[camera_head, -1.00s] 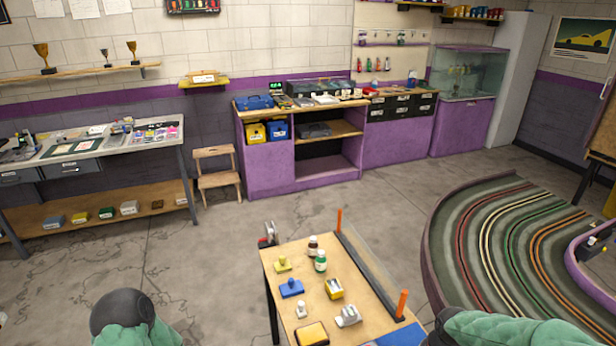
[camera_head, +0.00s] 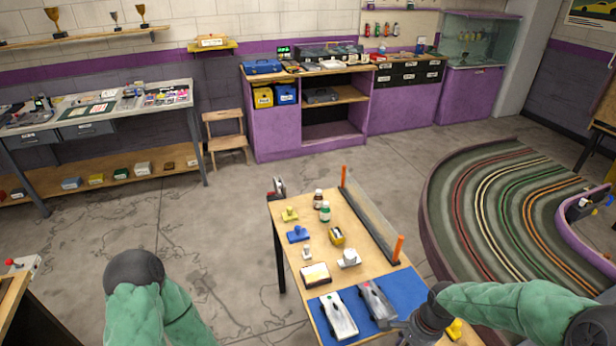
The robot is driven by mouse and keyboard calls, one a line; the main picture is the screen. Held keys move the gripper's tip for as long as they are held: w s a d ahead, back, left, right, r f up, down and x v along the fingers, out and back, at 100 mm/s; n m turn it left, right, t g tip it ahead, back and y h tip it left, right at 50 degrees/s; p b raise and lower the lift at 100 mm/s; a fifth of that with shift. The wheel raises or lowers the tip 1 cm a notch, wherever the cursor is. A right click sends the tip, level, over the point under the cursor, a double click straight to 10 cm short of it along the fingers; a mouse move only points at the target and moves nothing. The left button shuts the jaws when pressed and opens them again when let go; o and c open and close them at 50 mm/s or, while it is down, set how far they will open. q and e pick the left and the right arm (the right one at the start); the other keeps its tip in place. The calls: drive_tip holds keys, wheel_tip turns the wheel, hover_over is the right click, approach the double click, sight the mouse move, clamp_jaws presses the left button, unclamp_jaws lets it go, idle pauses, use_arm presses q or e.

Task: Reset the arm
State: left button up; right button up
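My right arm comes in from the right, low over the near end of a small wooden table (camera_head: 292,225). The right gripper (camera_head: 396,328) is small and dark in this view, beside a grey slot car (camera_head: 376,302). Whether its fingers are open or shut, or touch the car, I cannot tell. A silver-white car (camera_head: 338,316) lies to the left of the grey one, both on a blue mat (camera_head: 324,330). My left arm shows only as a bent green-sleeved part at the lower left; its gripper is out of view.
The slot track (camera_head: 470,220) lies right; open floor lies left.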

drive_tip(key=s+a+f+n+y, duration=0.1)
drive_tip(key=s+a+f+n, duration=0.3)
drive_tip(key=a+f, duration=0.3)
drive_tip(key=s+a+f+n+y, duration=0.1)
drive_tip(key=s+a+f+n, duration=0.4)
drive_tip(key=a+f, duration=0.3)
wheel_tip(320, 180, down, 3)
drive_tip(key=shift+s+a+n, duration=0.2)
drive_tip(key=shift+s+n, duration=0.1)
drive_tip(key=shift+n, duration=0.2)
